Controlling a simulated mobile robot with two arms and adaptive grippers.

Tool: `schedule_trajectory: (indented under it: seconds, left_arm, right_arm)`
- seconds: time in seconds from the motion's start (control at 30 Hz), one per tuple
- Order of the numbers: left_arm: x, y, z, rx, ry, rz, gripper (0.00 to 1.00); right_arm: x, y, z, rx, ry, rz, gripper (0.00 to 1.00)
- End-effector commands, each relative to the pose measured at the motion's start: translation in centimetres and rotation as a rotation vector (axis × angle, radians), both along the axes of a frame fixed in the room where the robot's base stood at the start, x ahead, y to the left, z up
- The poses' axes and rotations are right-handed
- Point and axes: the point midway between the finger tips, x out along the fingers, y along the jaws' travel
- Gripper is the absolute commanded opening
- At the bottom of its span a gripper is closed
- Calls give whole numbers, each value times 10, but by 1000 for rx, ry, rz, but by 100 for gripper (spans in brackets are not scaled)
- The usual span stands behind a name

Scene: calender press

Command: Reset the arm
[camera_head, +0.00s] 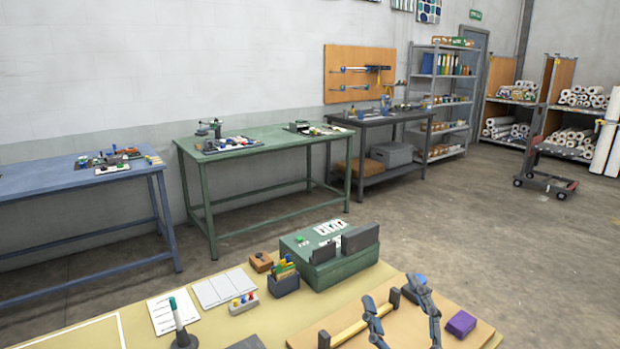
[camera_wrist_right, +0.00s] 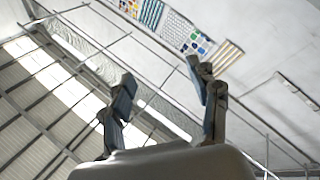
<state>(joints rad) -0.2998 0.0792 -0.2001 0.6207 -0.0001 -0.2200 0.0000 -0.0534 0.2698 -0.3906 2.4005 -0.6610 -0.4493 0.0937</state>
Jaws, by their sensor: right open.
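My right gripper (camera_head: 393,294) rises at the lower right of the head view, fingers apart and pointing up, above the wooden board on the near table. In the right wrist view the fingers of my right gripper (camera_wrist_right: 159,76) stand wide apart with nothing between them. Behind them are the ceiling and the upper wall with posters, so the gripper faces upward. My left gripper is not in view.
A yellow bar (camera_head: 348,333) with dark ends and a purple block (camera_head: 461,323) are by the gripper on the wooden board (camera_head: 482,337). A green box (camera_head: 345,270), a pen holder (camera_head: 284,284) and papers lie behind. Open floor (camera_head: 450,220) separates this table from the workbenches.

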Motion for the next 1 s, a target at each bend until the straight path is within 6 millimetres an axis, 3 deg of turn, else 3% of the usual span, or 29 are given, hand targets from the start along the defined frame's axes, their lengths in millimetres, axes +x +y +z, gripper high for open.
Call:
schedule_trajectory:
  seconds: [0.03, 0.17, 0.3, 0.4, 0.6, 0.73, 1.0]
  left_arm:
    - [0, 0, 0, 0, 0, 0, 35]
    - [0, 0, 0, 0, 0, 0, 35]
    - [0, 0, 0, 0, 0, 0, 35]
    - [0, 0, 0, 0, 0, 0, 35]
    - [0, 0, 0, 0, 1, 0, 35]
    - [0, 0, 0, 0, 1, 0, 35]
    - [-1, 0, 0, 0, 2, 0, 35]
  right_arm:
    - [3, -19, -36, 56, 146, -56, 61]
    - [-9, -55, -128, 168, 509, -178, 61]
    - [-54, -77, -218, 252, 880, -276, 61]
    - [-93, -83, -264, 290, 1098, -318, 61]
    - [-170, -84, -321, 330, 1443, -367, 61]
    - [-220, -82, -342, 344, 1640, -382, 61]
    - [-205, -79, -427, 332, 1678, -389, 61]
